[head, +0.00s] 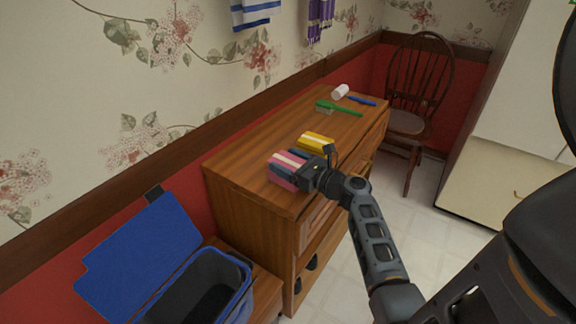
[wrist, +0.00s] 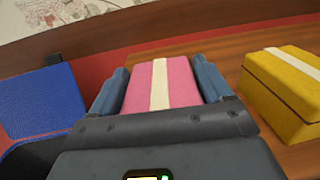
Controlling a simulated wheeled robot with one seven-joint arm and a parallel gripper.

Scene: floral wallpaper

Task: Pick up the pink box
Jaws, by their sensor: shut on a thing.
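The pink box (head: 285,167) with a pale stripe across its top is near the front left corner of the wooden dresser top. My gripper (head: 291,170) is around it, with one finger on each side. In the wrist view the pink box (wrist: 161,84) sits between the two blue-grey fingers of my gripper (wrist: 163,82), which are closed against its sides. The box's underside is hidden, so I cannot tell whether it touches the dresser top.
A yellow box (head: 316,142) with a pale stripe stands just beyond; it also shows in the wrist view (wrist: 281,88). A green brush (head: 338,108), a blue item (head: 361,100) and a white cylinder (head: 340,91) lie farther back on the dresser (head: 240,167). An open blue bin (head: 236,291) stands below left.

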